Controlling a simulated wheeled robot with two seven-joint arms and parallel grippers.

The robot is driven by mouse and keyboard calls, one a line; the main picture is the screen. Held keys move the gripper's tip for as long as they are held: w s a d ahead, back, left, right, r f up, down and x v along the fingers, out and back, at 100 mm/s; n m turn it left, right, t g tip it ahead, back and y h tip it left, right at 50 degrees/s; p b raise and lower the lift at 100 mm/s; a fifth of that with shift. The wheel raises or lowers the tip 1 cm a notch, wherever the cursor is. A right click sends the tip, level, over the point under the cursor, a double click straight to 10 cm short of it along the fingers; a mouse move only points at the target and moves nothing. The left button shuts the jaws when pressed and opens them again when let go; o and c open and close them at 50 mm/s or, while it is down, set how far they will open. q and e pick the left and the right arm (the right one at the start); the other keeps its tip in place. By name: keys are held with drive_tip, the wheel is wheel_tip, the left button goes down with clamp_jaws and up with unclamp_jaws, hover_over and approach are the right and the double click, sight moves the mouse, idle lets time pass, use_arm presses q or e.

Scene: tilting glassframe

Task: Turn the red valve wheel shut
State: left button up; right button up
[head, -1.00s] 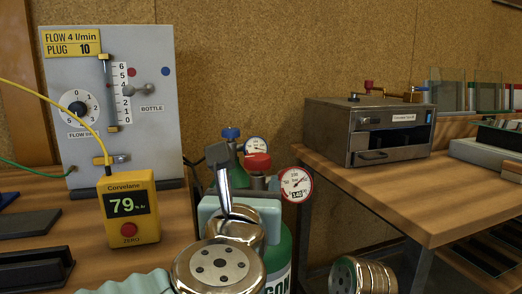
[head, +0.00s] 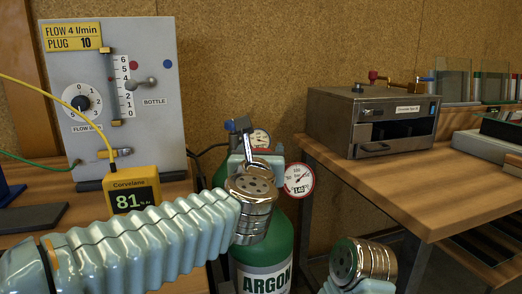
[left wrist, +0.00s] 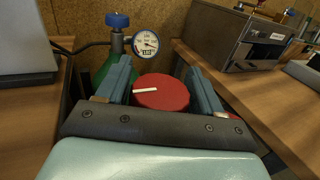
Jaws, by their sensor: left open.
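The red valve wheel (left wrist: 165,93), with a white mark on its top, shows in the left wrist view between the two blue-grey fingers of my left gripper (left wrist: 158,72). The gripper is open, with a finger on either side of the wheel; I cannot tell whether either touches it. My right gripper is not seen; only part of my right arm shows at the bottom.
A pressure gauge (head: 299,180) sits right of the gripper. A blue-knobbed valve (left wrist: 117,20) with another gauge (left wrist: 146,43) stands behind. The yellow meter (head: 134,192) reads 81, beside the flow panel (head: 150,120). A wooden bench (head: 390,180) with a metal oven (head: 350,125) is at right.

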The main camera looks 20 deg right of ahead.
use_arm(q)
drive_tip(key=shift+c, duration=0.2)
drive_tip(key=c, duration=0.6)
drive_tip(key=shift+f+m+g+h+b, duration=0.15)
drive_tip(key=shift+m+g+h+b, duration=0.45)
drive_tip(key=shift+m+h+b, duration=0.5)
drive_tip(key=shift+c, duration=0.2)
drive_tip(key=shift+d+m+g+h+b, duration=0.1)
drive_tip(key=shift+m+g+h+b, duration=0.55)
drive_tip(key=shift+h, duration=0.55)
drive_tip(key=m+g+h, duration=0.2)
drive_tip(key=shift+s+d+g+h, duration=0.2)
drive_tip(key=shift+g+h, duration=0.15)
drive_tip(key=shift+h, duration=0.05)
drive_tip(key=shift+s+d+r+m+g+h+p, duration=0.1)
drive_tip(key=shift+s+m+g+h+p, duration=0.1)
drive_tip(key=shift+m+g+h, duration=0.6)
drive_tip(key=shift+s+d+r+m+g+h+p, duration=0.15)
drive_tip(key=shift+m+g+h, duration=0.35)
drive_tip(key=shift+m+g, duration=0.55)
drive_tip(key=shift+f+g, duration=0.1)
drive_tip(key=shift+g, duration=0.15)
drive_tip(key=o, duration=0.7)
